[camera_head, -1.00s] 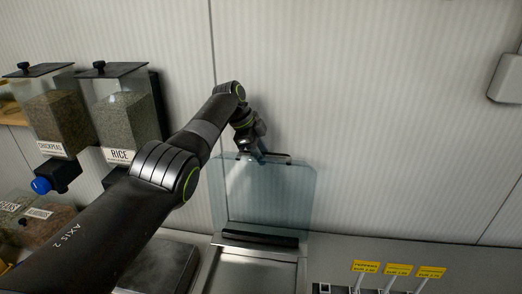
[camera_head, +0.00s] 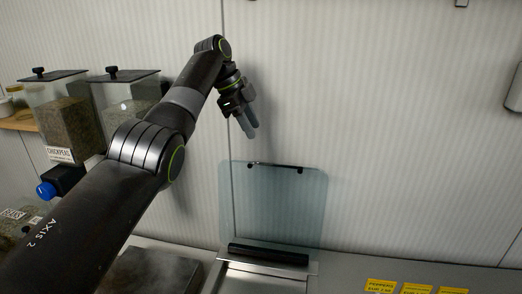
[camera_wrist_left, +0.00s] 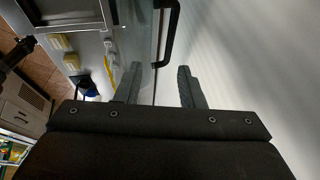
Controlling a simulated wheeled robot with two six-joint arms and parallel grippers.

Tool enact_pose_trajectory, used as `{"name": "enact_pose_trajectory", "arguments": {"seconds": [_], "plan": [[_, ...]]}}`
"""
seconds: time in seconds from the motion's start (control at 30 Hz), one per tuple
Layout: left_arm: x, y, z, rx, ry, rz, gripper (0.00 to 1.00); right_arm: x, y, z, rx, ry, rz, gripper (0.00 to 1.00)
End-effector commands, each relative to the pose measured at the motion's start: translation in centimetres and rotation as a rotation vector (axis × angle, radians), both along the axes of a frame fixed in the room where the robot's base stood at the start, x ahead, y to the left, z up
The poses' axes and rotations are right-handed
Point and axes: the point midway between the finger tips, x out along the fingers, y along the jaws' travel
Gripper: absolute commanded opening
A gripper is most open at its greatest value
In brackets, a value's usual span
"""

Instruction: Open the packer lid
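The packer lid (camera_head: 272,205) is a clear bluish panel standing upright against the white wall, raised from the packer (camera_head: 262,280) at its lower edge. A dark handle bar (camera_head: 274,165) runs along its top edge. My left gripper (camera_head: 250,128) is above and left of the handle, apart from it. In the left wrist view my gripper (camera_wrist_left: 158,85) has its two fingers spread with nothing between them, and the black handle (camera_wrist_left: 168,35) shows beyond them. My right gripper is in neither view.
Clear dispensers of chickpeas (camera_head: 68,125) and rice (camera_head: 125,105) stand at the left, partly behind my arm. Yellow price tags (camera_head: 380,286) line the counter at the lower right. The wall area above the lid is free.

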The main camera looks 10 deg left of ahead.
Motion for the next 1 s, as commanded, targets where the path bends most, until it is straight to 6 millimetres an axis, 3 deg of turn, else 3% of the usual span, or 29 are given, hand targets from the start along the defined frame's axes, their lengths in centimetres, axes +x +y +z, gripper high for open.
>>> {"name": "enact_pose_trajectory", "arguments": {"seconds": [0.2,0.6,0.87,1.0], "plan": [[-0.5,1.4,3.2,-0.001,0.003,0.001,0.35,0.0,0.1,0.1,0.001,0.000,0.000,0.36],[-0.6,1.8,3.9,-0.001,0.002,0.000,0.35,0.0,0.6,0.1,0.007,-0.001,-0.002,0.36],[-0.6,1.8,3.8,0.002,0.003,0.002,0.02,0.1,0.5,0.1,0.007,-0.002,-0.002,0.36],[-0.3,2.2,3.0,0.016,0.007,0.024,0.00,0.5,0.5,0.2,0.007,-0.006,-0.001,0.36]]}}
